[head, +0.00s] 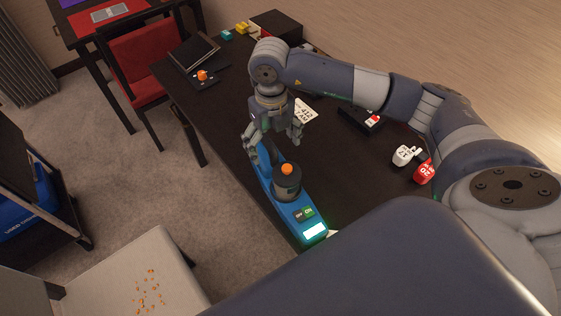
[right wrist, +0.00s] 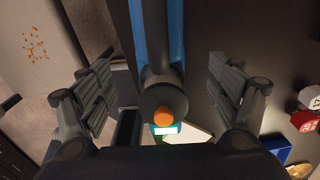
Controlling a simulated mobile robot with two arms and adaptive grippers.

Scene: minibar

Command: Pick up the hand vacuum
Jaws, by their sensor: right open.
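The hand vacuum (head: 287,184) is dark grey with an orange knob and rests on a long blue base (head: 318,217) at the table's near-left edge. The base has small dark and green buttons and a lit panel. My right gripper (head: 272,138) is open above the vacuum's far end. In the right wrist view the vacuum (right wrist: 158,92) runs between my open fingers (right wrist: 161,88), with a gap on both sides. It is not held. My left gripper is not in view.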

